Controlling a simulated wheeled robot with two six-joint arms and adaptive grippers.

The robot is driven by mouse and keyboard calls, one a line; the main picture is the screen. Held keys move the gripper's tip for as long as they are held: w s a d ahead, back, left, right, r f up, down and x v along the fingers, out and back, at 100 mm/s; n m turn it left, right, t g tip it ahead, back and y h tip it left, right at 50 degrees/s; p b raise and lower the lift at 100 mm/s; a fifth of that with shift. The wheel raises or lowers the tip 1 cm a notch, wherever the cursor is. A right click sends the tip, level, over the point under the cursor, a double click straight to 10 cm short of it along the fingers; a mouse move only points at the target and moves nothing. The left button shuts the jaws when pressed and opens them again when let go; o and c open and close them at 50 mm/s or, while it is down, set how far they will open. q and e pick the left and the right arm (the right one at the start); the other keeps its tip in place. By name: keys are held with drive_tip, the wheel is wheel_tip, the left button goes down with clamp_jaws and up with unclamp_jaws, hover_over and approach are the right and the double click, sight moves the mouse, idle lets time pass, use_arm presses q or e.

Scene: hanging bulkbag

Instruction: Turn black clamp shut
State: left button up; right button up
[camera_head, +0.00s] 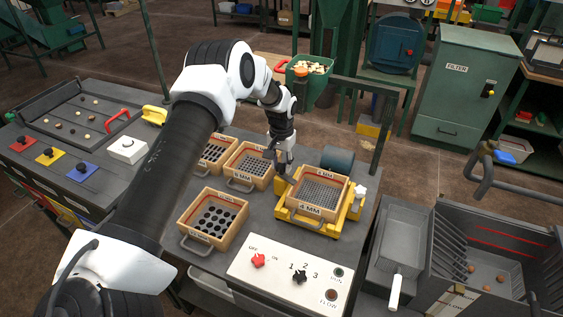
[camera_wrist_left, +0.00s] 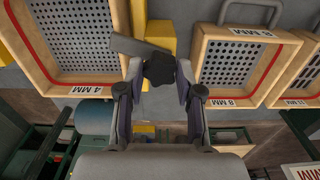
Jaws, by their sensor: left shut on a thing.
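The black clamp (camera_wrist_left: 158,68) has a dark lobed knob and a flat grey bar that points toward the 4 MM sieve (camera_wrist_left: 80,40) in the left wrist view. The bar's end lies at or over that sieve's wooden rim; I cannot tell whether it presses on it. My left gripper (camera_wrist_left: 159,80) is shut on the knob, with one finger on each side. In the head view, my left gripper (camera_head: 284,168) is at the left edge of the yellow shaker base (camera_head: 333,228), which carries the 4 MM sieve (camera_head: 320,189). It largely hides the clamp there. My right gripper is not in view.
Other wooden sieves (camera_head: 213,217) stand on the bench left of the shaker, one close to my left gripper (camera_head: 249,162). A white control panel (camera_head: 290,275) with red and black knobs is in front.

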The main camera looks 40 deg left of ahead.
sight(282, 165)
use_arm(q)
drive_tip(key=shift+n+p, duration=0.3)
drive_tip(key=shift+n, duration=1.6)
drive_tip(key=o, duration=1.2)
drive_tip(key=shift+c, duration=0.2)
drive_tip(key=shift+r, duration=0.1)
wheel_tip(282, 165, up, 12)
